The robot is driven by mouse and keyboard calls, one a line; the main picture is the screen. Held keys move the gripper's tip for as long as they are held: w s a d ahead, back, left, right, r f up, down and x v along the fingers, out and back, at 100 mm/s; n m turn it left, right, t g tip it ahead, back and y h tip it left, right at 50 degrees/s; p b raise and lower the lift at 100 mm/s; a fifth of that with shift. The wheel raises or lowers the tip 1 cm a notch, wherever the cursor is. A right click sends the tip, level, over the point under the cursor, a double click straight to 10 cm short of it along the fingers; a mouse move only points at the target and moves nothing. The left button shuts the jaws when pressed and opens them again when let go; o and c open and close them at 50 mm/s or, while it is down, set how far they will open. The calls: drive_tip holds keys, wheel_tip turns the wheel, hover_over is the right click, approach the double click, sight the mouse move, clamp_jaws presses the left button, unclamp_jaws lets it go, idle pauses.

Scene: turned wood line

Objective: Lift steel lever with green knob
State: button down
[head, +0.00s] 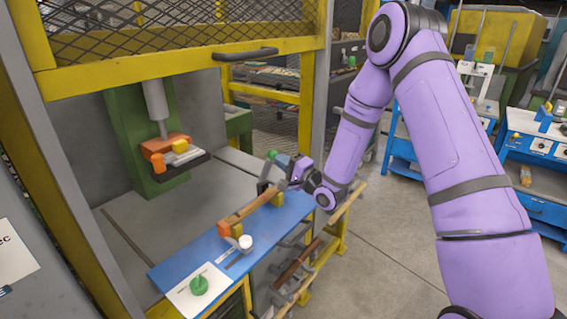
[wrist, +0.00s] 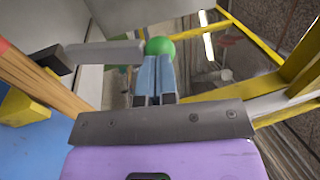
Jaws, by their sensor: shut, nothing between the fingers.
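The green knob (wrist: 159,46) is at the end of a grey steel lever (wrist: 108,53), which runs leftward in the wrist view to a dark block. In the head view the knob (head: 271,154) shows small beside my gripper (head: 281,162), at the far end of the blue bench. My gripper's two blue-grey fingers (wrist: 155,68) are side by side and shut, with nothing held. Their tips reach the lower edge of the knob in the wrist view. I cannot tell whether they touch it. Most of the lever is hard to make out in the head view.
A white card (head: 199,291) with a green button is at the front.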

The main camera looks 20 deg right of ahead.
sight(275, 153)
drive_tip(key=shift+w+a+r+g+h, duration=0.2)
drive_tip(key=shift+w+a+r+g, duration=0.1)
drive_tip(key=shift+w+a+r, duration=0.25)
drive_tip(key=shift+w+a+r+g+h, duration=0.2)
drive_tip(key=shift+w+a+r+g, duration=0.15)
drive_tip(key=shift+w, duration=0.3)
drive_tip(key=shift+s+d, duration=0.1)
